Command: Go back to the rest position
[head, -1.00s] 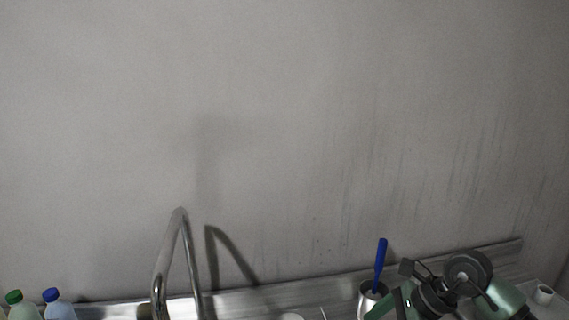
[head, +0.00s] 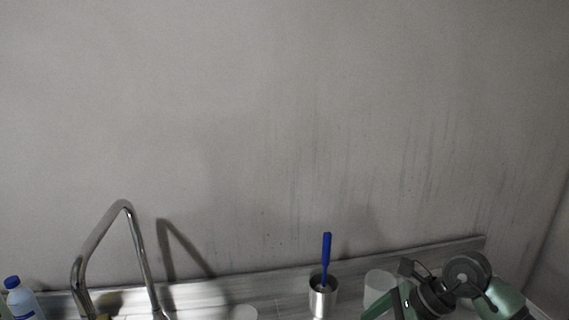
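Green and black links of my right arm (head: 450,292) are folded at the bottom right of the head view. They stand in front of the counter's right part and partly hide a white container (head: 379,287). The fingertips of my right gripper do not show, so whether it holds anything is hidden. My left arm and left gripper are out of the picture.
A steel tap (head: 125,215) rises at the left. A bottle with a blue cap (head: 20,300) stands at the far left. A steel cup (head: 322,300) holds a blue-handled tool (head: 326,256). A bare grey wall (head: 290,120) lies behind the counter.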

